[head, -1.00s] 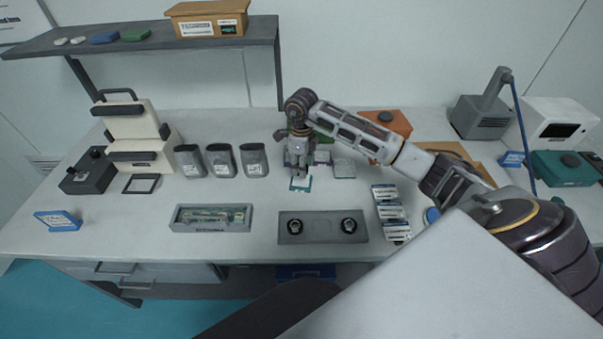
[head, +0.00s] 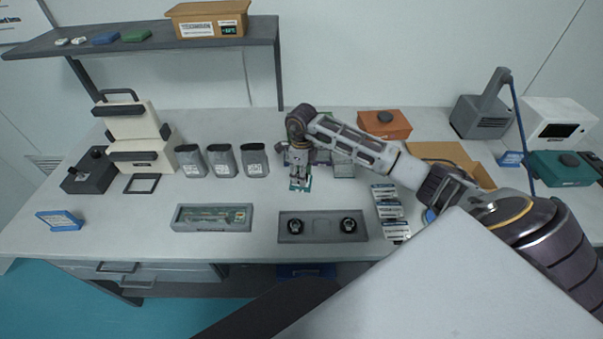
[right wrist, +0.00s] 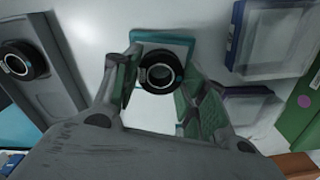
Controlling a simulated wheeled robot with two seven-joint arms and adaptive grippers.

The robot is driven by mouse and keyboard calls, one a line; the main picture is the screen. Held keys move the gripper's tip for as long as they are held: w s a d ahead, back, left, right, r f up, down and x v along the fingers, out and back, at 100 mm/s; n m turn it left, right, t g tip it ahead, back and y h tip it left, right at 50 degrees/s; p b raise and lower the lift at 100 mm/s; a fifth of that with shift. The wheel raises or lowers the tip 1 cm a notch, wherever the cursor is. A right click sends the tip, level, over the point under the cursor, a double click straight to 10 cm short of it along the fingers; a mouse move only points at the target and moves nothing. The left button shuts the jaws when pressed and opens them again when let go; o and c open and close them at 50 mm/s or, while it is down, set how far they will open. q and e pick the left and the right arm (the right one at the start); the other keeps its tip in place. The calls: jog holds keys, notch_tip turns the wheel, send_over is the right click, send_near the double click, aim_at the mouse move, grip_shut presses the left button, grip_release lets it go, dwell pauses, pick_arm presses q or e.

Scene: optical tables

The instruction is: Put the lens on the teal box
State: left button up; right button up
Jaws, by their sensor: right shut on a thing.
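The lens (right wrist: 158,74), a short black ring with a glass middle, is between the fingers of my right gripper (right wrist: 162,78), which is shut on it. The small teal box (right wrist: 178,41), with a pale top and teal sides, is right below the lens in the right wrist view. I cannot tell whether the two touch. In the head view my right gripper (head: 299,183) points down and hides the lens and most of the teal box (head: 307,185). My left gripper is not in view.
A grey holder (head: 321,238) with two black lenses stands in front. Small clear-topped boxes (right wrist: 276,35) stand close beside the gripper. Labelled packs (head: 389,208) lie to the right, and a grey tray (head: 212,227) to the left. Three grey cups (head: 223,162) stand farther left.

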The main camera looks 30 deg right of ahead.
jog(key=shift+f, duration=0.1)
jog(key=o, duration=1)
jog(key=shift+r+b, duration=0.95)
jog(key=shift+r, duration=5.2)
